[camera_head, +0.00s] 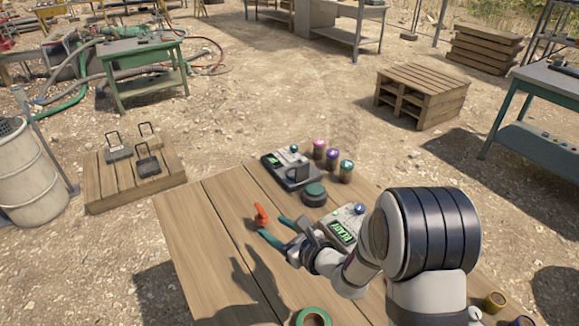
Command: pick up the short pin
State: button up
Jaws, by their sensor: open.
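A small orange-red upright piece (261,214), which looks like the short pin, stands on the wooden table (205,235) left of the middle. My gripper (273,229) reaches in from the right, with its two teal fingers open and pointing at the piece. The fingertips are close to it, one on the far side and one on the near side. I cannot tell whether they touch it. Nothing shows held between the fingers.
A grey device (292,170), a dark green round puck (314,193) and several coloured jars (333,158) stand behind my gripper. A box reading READY (344,231) is close beside my arm. A green tape ring (313,317) lies at the front. The table's left part is clear.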

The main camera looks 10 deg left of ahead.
aim_at(261, 213)
jog(key=w+a+f, duration=0.2)
jog(key=w+f, duration=0.1)
jog(key=w, duration=0.1)
jog(key=w+a+f+m+h, duration=0.1)
jog(key=w+a+f, duration=0.2)
jog(key=w+f, duration=0.1)
jog(key=w+a+f+m+t, duration=0.1)
jog(key=w+a+f, duration=0.2)
jog(key=w, duration=0.1)
jog(key=shift+w+a+f+h, duration=0.15)
jog(key=shift+w+f+h, duration=0.05)
jog(key=shift+w+h, duration=0.1)
grip_shut()
